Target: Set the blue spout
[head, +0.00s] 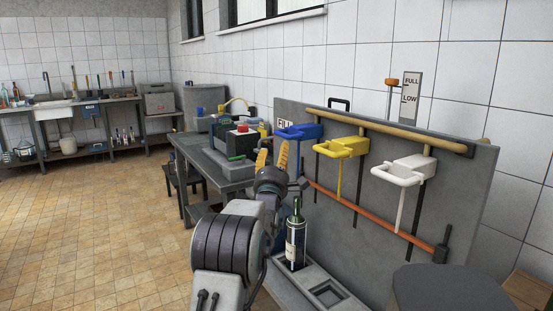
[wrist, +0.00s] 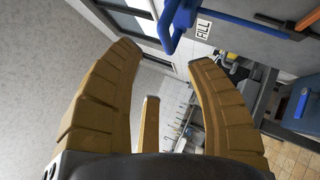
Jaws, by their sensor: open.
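The blue spout (head: 298,131) is the leftmost of three on the grey panel, beside a FILL label. In the wrist view the blue spout (wrist: 178,22) shows at the top, beyond the fingertips. My gripper (head: 272,156) has its tan fingers spread and stands below and to the left of the blue spout in the head view. In the wrist view my gripper (wrist: 162,62) is open with nothing between its fingers. A green bottle with a white label (head: 293,238) stands upright in a slot of the grey tray (head: 277,284) below the panel.
A yellow spout (head: 342,148) and a white spout (head: 404,171) are on the panel (head: 465,200) to the right. A workbench (head: 208,158) with equipment stands behind my arm. A dark rounded object (head: 450,290) is at the lower right. The tiled floor (head: 90,230) at left is clear.

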